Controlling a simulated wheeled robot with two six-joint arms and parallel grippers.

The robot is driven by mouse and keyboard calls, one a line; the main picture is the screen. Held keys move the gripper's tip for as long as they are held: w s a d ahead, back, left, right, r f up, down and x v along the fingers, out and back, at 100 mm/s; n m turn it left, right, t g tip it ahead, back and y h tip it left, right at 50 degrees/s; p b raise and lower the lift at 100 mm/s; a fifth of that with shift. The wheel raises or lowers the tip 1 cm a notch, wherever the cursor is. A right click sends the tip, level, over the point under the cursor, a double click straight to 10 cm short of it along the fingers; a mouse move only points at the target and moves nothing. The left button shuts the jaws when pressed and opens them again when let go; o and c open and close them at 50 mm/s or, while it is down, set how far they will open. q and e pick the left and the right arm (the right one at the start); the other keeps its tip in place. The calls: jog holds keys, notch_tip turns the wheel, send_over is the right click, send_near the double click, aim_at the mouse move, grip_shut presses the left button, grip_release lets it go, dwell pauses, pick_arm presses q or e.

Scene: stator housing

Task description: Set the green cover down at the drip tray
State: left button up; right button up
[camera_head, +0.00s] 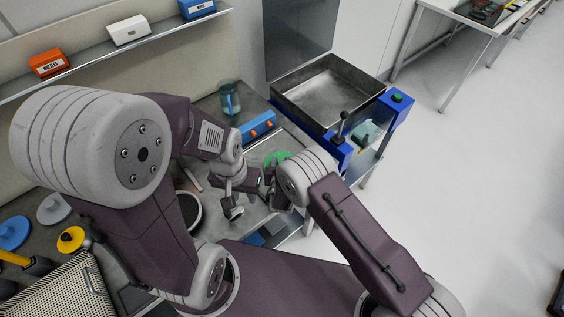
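A green round piece, which looks like the green cover (277,158), shows just behind my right wrist at the bench's right edge. The wrist hides part of it, and I cannot tell whether it is held or resting. My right gripper (268,186) is beside it, small and partly hidden by its own arm. My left gripper (235,207) points down over the bench, left of the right gripper and close to it. Its finger opening is unclear. A shallow grey metal tray (290,101), possibly the drip tray, stands right of the bench and looks empty.
A blue post with a green button (397,100) stands beside the tray. Blue, grey and yellow discs lie at left. The floor at right is clear.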

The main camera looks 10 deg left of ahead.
jog(key=shift+o, duration=0.6)
jog(key=shift+r+p, duration=0.35)
jog(key=shift+p, duration=0.05)
jog(key=b+v, duration=0.1)
jog(key=v, duration=1)
jog(key=shift+s+b, duration=0.3)
jog(key=shift+s, duration=0.1)
jog(key=shift+r, duration=0.1)
